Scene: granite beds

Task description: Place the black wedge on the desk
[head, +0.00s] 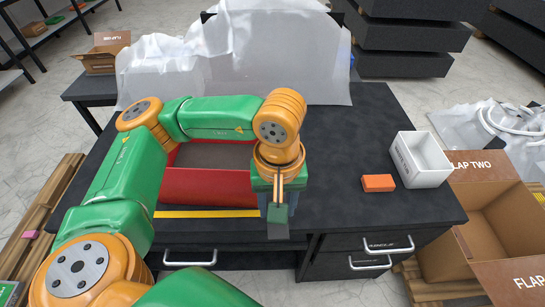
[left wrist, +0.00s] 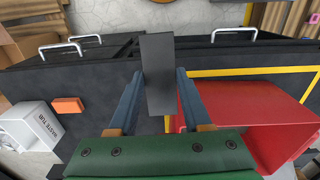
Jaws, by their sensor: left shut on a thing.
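My left gripper (head: 278,208) is shut on the black wedge (head: 278,232), near the front edge of the desk (head: 350,200). In the left wrist view the wedge (left wrist: 158,72) is a dark, slightly tapering block between the two blue-grey fingers (left wrist: 155,100). Its upper part in that view overlaps the desk's front edge. I cannot tell whether the wedge touches the desk. The desk top is black, with bare surface right of the gripper. My right gripper is not in view.
A red bin (head: 205,187) stands on the desk left of the gripper, behind a yellow strip (head: 205,213). An orange block (head: 378,183) and a white waste tub (head: 422,160) are to the right. Translucent sheeting (head: 240,60) covers the back. An open cardboard box (head: 490,225) stands beside the desk.

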